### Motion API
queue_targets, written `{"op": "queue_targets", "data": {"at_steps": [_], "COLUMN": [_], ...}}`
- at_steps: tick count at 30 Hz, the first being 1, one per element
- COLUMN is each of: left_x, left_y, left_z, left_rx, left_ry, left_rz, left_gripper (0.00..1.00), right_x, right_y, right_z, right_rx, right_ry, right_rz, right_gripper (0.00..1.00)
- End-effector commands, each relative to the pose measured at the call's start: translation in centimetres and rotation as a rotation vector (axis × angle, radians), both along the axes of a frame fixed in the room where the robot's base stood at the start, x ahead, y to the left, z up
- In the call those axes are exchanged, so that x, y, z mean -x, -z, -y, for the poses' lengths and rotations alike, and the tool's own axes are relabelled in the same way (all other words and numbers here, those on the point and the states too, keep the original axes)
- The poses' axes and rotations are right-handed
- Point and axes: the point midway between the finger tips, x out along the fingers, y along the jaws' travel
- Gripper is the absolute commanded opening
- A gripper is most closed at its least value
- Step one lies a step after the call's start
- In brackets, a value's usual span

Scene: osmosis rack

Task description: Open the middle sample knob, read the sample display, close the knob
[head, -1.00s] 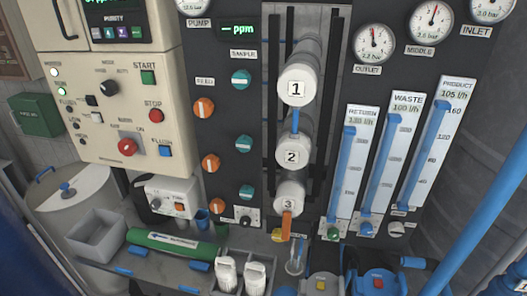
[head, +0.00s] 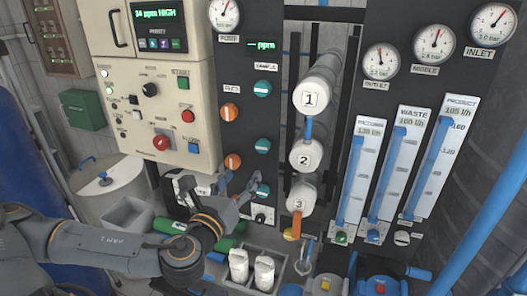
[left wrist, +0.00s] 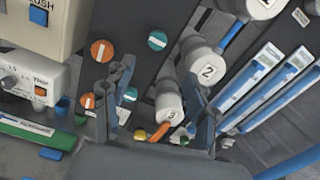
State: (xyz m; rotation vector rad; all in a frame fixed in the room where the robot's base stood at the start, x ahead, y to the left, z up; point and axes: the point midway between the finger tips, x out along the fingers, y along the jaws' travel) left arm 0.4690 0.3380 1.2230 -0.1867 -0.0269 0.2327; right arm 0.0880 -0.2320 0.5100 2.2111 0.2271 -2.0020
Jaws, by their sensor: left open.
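The middle sample knob (head: 263,146) is a round teal knob with a light, roughly horizontal bar. It is between two similar teal knobs on the dark panel. It also shows in the left wrist view (left wrist: 157,40), above and beyond the fingers. The sample display (head: 262,46) shows dashes and "ppm" in green. My left gripper (head: 240,184) is open, in front of the panel near the lowest teal knob (head: 262,190), below the middle one. In the left wrist view its two fingers (left wrist: 158,100) stand apart with nothing held. My right gripper is out of view.
Orange feed knobs (head: 230,112) line the column to the left. White numbered cylinders (head: 304,155) project to the right, with an orange lever (head: 297,226) below. White bottles (head: 264,273) stand in a grey holder below. A control box (head: 150,90) is at the left.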

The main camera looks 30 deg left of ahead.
Motion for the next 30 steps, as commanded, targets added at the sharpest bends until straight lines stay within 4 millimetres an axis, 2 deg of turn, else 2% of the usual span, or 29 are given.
{"op": "queue_targets", "data": {"at_steps": [6,7,9,18,24,30], "left_x": [-2.9,-3.5,-5.1,-10.8,-12.7,-13.2], "left_y": [0.1,-0.4,-0.5,-0.3,-0.1,0.1], "left_z": [-0.8,-1.0,-1.3,-2.6,-3.1,-3.2], "left_rx": [0.006,0.007,0.010,0.009,0.006,0.005], "left_ry": [-0.004,-0.007,-0.005,-0.004,-0.003,-0.001], "left_rz": [0.007,0.005,0.003,0.000,0.000,-0.001], "left_gripper": [0.58,0.58,0.58,0.58,0.58,0.58], "right_x": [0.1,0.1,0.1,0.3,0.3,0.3], "right_y": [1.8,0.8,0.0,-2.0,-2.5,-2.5], "right_z": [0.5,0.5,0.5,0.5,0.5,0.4], "right_rx": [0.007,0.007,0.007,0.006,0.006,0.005], "right_ry": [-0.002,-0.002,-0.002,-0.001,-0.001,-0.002], "right_rz": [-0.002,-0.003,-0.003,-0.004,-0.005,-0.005], "right_gripper": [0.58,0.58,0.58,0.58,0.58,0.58]}}
